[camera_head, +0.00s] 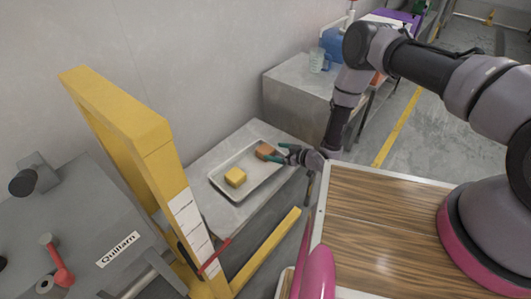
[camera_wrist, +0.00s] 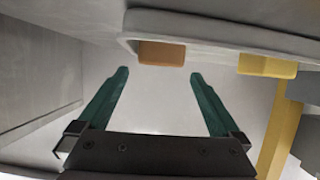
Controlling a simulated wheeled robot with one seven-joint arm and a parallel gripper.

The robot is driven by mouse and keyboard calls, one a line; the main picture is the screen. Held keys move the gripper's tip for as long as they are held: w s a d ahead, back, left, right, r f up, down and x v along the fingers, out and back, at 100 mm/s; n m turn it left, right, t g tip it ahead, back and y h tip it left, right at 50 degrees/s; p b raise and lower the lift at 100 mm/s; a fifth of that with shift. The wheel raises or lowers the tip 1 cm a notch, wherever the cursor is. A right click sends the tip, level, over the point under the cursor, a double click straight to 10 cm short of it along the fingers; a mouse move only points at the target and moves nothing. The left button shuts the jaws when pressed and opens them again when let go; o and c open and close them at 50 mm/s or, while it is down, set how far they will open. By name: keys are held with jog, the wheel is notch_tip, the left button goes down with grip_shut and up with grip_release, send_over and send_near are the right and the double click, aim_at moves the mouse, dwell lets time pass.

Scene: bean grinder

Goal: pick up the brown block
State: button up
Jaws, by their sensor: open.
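The brown block (camera_head: 265,151) lies in the right part of a white tray, and it also shows in the wrist view (camera_wrist: 162,53) at the top, partly cut by the tray's rim. My gripper (camera_head: 282,153) is at the tray's right side, close to the block. In the wrist view its two green fingers (camera_wrist: 158,75) are spread apart with nothing between them. The block appears just beyond the fingertips, between their lines. Whether a finger touches it I cannot tell.
A yellow block (camera_head: 235,177) sits left of the brown one in the white tray (camera_head: 217,184), on a grey table (camera_head: 195,172). A yellow frame (camera_head: 150,135) stands to the left. A second grey table (camera_head: 290,90) with a clear glass (camera_head: 317,62) stands behind.

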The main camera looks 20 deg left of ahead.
aim_at(268, 150)
jog(key=x, duration=0.4)
jog(key=shift+f, duration=0.1)
jog(key=c, duration=1.4)
jog(key=shift+o, duration=0.2)
